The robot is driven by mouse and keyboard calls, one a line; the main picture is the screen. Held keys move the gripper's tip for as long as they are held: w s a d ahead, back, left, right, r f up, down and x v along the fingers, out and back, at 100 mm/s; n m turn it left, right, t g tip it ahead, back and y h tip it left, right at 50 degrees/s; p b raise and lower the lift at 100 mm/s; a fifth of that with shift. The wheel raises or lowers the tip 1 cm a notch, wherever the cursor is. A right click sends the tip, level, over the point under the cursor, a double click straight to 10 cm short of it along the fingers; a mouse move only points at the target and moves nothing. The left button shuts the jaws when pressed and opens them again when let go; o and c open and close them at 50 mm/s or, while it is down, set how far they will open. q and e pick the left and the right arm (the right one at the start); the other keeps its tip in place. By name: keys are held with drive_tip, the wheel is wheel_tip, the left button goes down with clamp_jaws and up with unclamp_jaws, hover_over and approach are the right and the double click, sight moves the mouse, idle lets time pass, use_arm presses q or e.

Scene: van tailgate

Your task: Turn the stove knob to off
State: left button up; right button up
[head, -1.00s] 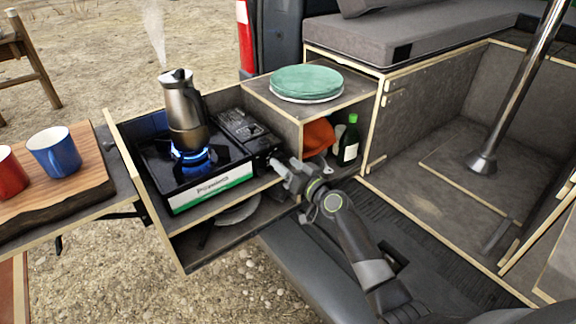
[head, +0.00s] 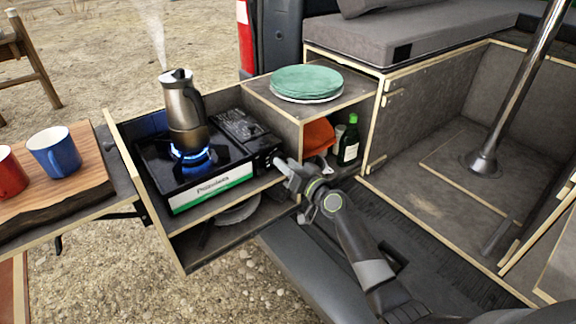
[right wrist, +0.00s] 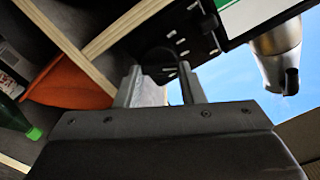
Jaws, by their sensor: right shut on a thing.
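The camping stove (head: 208,165) stands in the pull-out drawer, and its burner shows a blue flame (head: 193,155). A steel moka pot (head: 184,108) stands on the burner with steam rising above it. The dark round stove knob (right wrist: 159,62) sits on the stove's front panel in the right wrist view. My right gripper (head: 279,164) is at the right end of the stove. In the right wrist view its two fingers (right wrist: 160,84) are on either side of the knob and shut on it. In the head view the knob is hidden by the gripper. My left gripper is not in view.
Green plates (head: 307,82) sit on the cabinet top just behind my right gripper. A green bottle (head: 349,140) and an orange cloth (head: 318,137) are in the open shelf beside it. Mugs stand on a wooden board (head: 70,190) at the left.

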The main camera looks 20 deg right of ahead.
drive_tip(key=m, duration=1.2)
drive_tip(key=shift+d+f+p, duration=0.15)
drive_tip(key=shift+f+p, duration=0.1)
drive_tip(key=shift+p, duration=0.05)
drive_tip(key=shift+m, duration=0.3)
drive_tip(key=o, duration=1)
drive_tip(key=v, duration=1.7)
drive_tip(key=shift+s+d, duration=0.1)
drive_tip(key=shift+s, duration=0.1)
